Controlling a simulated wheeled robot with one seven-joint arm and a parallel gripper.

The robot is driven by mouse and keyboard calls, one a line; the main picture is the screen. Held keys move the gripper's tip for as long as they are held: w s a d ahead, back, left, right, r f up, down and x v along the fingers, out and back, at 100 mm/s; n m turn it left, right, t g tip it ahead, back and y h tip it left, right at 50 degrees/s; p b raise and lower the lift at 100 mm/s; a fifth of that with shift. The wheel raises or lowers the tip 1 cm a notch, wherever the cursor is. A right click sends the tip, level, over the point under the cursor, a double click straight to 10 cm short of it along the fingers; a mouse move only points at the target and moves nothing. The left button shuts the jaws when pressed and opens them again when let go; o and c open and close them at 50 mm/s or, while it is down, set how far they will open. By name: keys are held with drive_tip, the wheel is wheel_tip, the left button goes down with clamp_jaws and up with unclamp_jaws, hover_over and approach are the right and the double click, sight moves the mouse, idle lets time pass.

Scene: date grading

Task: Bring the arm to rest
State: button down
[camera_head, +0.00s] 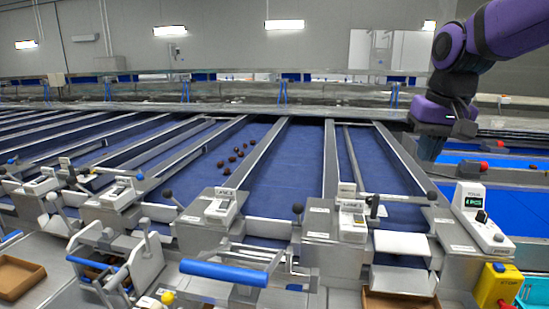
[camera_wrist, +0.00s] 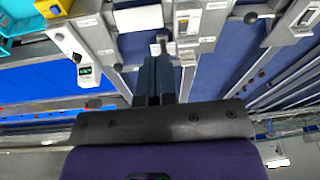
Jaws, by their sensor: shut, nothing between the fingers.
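My purple arm comes in from the upper right in the head view. My gripper (camera_head: 428,155) hangs down from it above the right-hand lanes, its fingers partly hidden against the blue behind. In the wrist view my gripper (camera_wrist: 156,62) has its two dark fingers together with nothing between them. It appears apart from the lanes and the machine parts around it. Several dark dates (camera_head: 236,154) lie on a blue belt lane (camera_head: 290,165) left of my gripper, well away from it.
A grey box with a green display (camera_head: 475,215) stands at the lower right, beside a yellow box (camera_head: 497,285) and a teal basket (camera_head: 535,291). Levers with black knobs (camera_head: 297,208) rise along the lane ends. Cardboard trays (camera_head: 15,277) sit at the front. Open air surrounds my gripper.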

drive_tip(key=s+d+f+n+t, duration=0.1)
drive_tip(key=s+f+t, duration=0.1)
drive_tip(key=s, duration=0.7)
drive_tip(key=s+d+f+t, duration=0.1)
drive_tip(key=s, duration=0.9)
drive_tip(key=w+a+r+g, duration=0.1)
drive_tip(key=w+r+g, duration=0.15)
drive_tip(key=w, duration=0.65)
drive_tip(key=m+g, duration=0.2)
drive_tip(key=g, duration=0.3)
hover_over(360, 219)
drive_tip(key=w, duration=0.3)
drive_tip(key=w+x, duration=0.2)
drive_tip(key=x, duration=0.7)
drive_tip(key=shift+t, duration=0.25)
drive_tip(key=s+f, duration=0.1)
drive_tip(key=f, duration=0.8)
drive_tip(key=s+f, duration=0.1)
drive_tip(key=f, duration=0.4)
drive_tip(key=shift+s+d+f, duration=0.15)
drive_tip(key=shift+s+d, duration=0.15)
